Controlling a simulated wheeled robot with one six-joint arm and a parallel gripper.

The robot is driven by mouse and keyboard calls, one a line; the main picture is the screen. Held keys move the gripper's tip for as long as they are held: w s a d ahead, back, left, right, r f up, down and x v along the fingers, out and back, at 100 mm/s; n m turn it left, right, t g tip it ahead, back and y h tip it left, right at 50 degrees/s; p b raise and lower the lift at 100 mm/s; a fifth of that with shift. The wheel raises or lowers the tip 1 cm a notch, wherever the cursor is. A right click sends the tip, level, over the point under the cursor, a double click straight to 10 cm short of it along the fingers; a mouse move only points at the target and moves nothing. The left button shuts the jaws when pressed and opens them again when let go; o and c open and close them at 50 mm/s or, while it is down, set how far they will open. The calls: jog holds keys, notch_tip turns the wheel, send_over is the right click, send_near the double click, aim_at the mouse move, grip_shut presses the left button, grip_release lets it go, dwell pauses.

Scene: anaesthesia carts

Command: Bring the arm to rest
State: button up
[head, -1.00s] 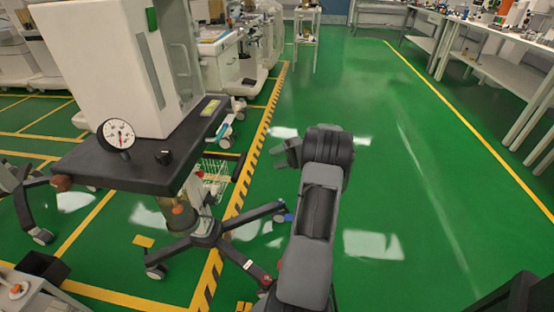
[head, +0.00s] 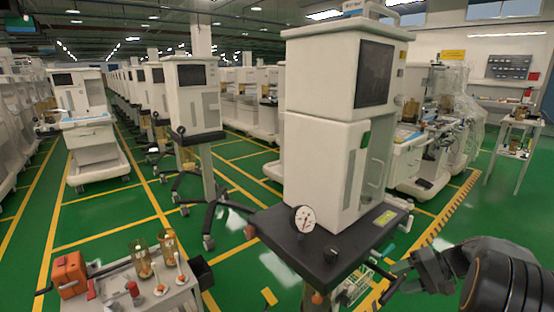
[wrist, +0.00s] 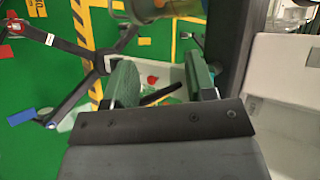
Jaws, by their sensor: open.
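My gripper (head: 394,280) shows at the lower right of the head view, with my dark arm behind it at the picture's edge. It is beside the right side of the near anaesthesia cart (head: 325,165), apart from the gauge on its shelf. In the wrist view the two fingers of my gripper (wrist: 163,82) stand apart. I see nothing held between them. Behind the gap lie a pale basket or tray with a small red item, and a yellow-black floor stripe. My arm's lower links are out of view.
The cart's dark shelf (head: 300,252) carries a round gauge (head: 303,219). A small trolley (head: 165,295) with an orange box (head: 69,275) and amber jars stands at the lower left. More carts (head: 195,95) stand behind. A shelf table (head: 515,135) is at the far right.

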jog(key=s+a+r+n+h+p, duration=0.3)
jog(key=s+a+r+h+p, duration=0.2)
jog(key=a+r+p, duration=0.4)
jog(key=s+a+r+n+h+p, duration=0.2)
jog(key=s+a+r+h+p, duration=0.3)
jog(key=s+a+r+p, duration=0.3)
jog(key=shift+s+a+r+n+t+h+p, duration=0.2)
jog(key=shift+a+r+n+t+h+p, duration=0.3)
jog(key=shift+r, duration=1.8)
jog(key=w+d+f+m+t+y+b, duration=0.1)
jog(key=d+f+m+y+b, duration=0.2)
jog(key=d+f+m+b, duration=0.6)
jog(key=w+d+f+m+t+y+b, duration=0.15)
jog(key=d+f+m+y, duration=0.3)
jog(key=f+m, duration=0.95)
jog(key=w+d+f+m+t+y+b, duration=0.1)
jog(key=w+d+f+m+y+b, duration=0.15)
jog(key=d+f+m+b, duration=0.5)
jog(key=w+d+f+m+t+p, duration=0.25)
jog(key=w+d+m+t, duration=0.3)
jog(key=m, duration=1.05)
jog(key=b+x, duration=0.1)
jog(key=x, duration=1.2)
jog(key=shift+s+a+b, duration=0.2)
jog(key=shift+b, duration=0.1)
